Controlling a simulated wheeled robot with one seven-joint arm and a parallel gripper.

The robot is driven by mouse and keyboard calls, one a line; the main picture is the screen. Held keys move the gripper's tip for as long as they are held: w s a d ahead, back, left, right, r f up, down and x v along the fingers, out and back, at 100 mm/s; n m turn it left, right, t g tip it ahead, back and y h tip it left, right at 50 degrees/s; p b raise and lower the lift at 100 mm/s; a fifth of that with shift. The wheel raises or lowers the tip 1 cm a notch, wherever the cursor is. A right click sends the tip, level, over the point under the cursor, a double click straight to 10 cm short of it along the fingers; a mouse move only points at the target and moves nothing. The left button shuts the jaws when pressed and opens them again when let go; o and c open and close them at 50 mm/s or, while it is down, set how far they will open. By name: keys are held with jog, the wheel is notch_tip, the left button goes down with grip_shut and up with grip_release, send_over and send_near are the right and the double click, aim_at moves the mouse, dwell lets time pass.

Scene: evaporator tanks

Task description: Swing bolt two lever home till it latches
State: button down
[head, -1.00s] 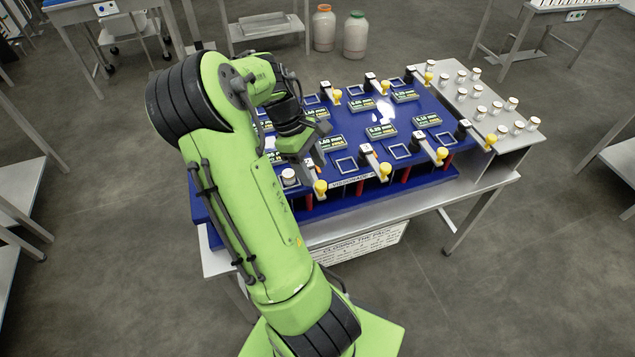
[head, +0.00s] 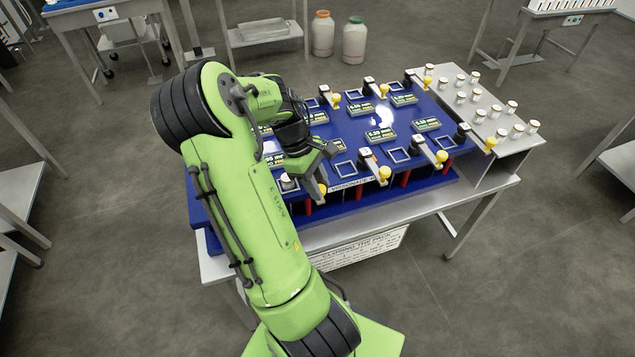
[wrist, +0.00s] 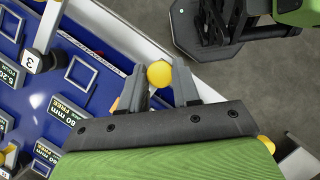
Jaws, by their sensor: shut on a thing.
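My gripper (head: 323,172) is at the front edge of the blue bolt panel (head: 350,187), at the leftmost visible front lever. In the wrist view, its two fingers (wrist: 160,76) stand on either side of that lever's yellow ball knob (wrist: 159,74), shut on it. In the head view a sliver of this knob (head: 322,189) shows below the fingers. The lever's number and pivot are hidden by my gripper, so I cannot read it as two. The neighbouring lever has a black pivot cap marked 3 (wrist: 30,61); its yellow knob (head: 385,173) is at the front edge.
More levers with yellow knobs (head: 441,157) line the panel's front and back. Small display plates (head: 380,134) and square frames (head: 399,155) stand between them. White-capped jars (head: 503,132) stand on the grey shelf at right. Open floor lies in front.

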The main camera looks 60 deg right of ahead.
jog(key=shift+w+a, duration=0.1)
jog(key=shift+w, duration=0.05)
jog(key=w+d+m+t+y+p, duration=0.1)
jog(key=w+m+t+y+p, duration=0.3)
jog(key=w+m+p, duration=0.5)
jog(key=shift+w+m+p, duration=0.35)
jog(key=shift+w+m, duration=2.2)
jog(key=shift+m, duration=1.95)
jog(key=shift+r+t, duration=0.15)
jog(key=shift+t, duration=0.15)
jog(key=c, duration=0.8)
grip_release()
jog(key=v, duration=1)
jog(key=p+v, duration=0.1)
jog(key=v, duration=0.4)
jog(key=shift+w+d+r, duration=0.1)
jog(key=shift+d+r, duration=0.05)
jog(key=shift+d, duration=0.35)
